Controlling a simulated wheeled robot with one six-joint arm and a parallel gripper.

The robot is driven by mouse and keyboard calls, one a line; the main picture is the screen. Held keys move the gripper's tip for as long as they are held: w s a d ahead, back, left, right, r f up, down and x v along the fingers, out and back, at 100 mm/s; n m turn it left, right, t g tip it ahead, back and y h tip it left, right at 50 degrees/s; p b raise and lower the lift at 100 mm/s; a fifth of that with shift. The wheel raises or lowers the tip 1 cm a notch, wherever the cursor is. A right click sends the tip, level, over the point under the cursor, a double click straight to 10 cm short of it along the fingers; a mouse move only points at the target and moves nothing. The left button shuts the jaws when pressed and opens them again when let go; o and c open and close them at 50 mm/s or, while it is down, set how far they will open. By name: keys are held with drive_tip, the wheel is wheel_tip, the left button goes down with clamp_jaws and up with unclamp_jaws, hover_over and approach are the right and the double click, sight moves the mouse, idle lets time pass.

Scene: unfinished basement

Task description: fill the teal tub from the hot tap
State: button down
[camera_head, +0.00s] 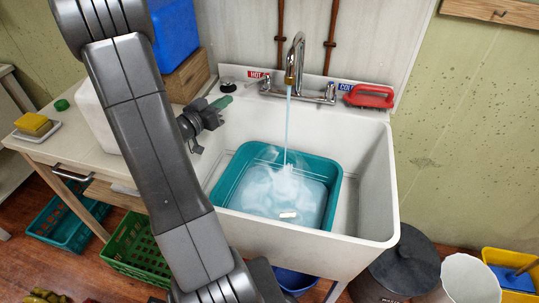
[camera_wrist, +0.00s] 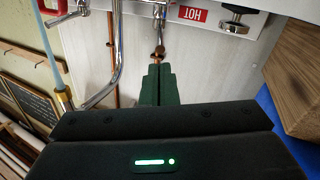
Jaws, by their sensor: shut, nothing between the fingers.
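The teal tub (camera_head: 335,185) sits in the white sink basin. A stream of water (camera_head: 287,130) runs from the chrome spout (camera_head: 295,60) into it, and pale, frothy water covers its bottom. The hot tap handle (camera_head: 265,84) is at the left of the faucet, by the red HOT label (camera_head: 257,74), which also shows in the wrist view (camera_wrist: 193,14). My gripper (camera_head: 228,100) is shut and empty above the sink's left rim, apart from the hot handle. Its green fingers (camera_wrist: 156,70) point toward the faucet wall in the wrist view.
A blue COLD label (camera_head: 346,87) and a red brush (camera_head: 369,96) are at the right of the faucet. A small white object (camera_head: 288,215) is in the tub. A wooden block (camera_head: 187,76) stands left of the sink.

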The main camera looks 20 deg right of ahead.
drive_tip(key=w+r+n+t+y+p, duration=0.2)
drive_tip(key=w+r+n+y+p, duration=0.3)
drive_tip(key=w, duration=0.4)
drive_tip(key=w+r+n+t+y+p, duration=0.2)
drive_tip(key=w+n+y, duration=0.2)
drive_tip(key=w+y, duration=0.35)
wheel_tip(320, 180, up, 6)
drive_tip(key=n+g+y+p, duration=0.2)
drive_tip(key=n+g+y, duration=0.35)
drive_tip(key=g, duration=0.35)
hover_over(258, 81)
drive_tip(key=a, duration=0.4)
wheel_tip(258, 81, down, 10)
drive_tip(key=p, duration=0.2)
drive_tip(key=shift+h, duration=0.3)
drive_tip(key=shift+d+f+n, duration=0.1)
drive_tip(key=shift+n, duration=0.15)
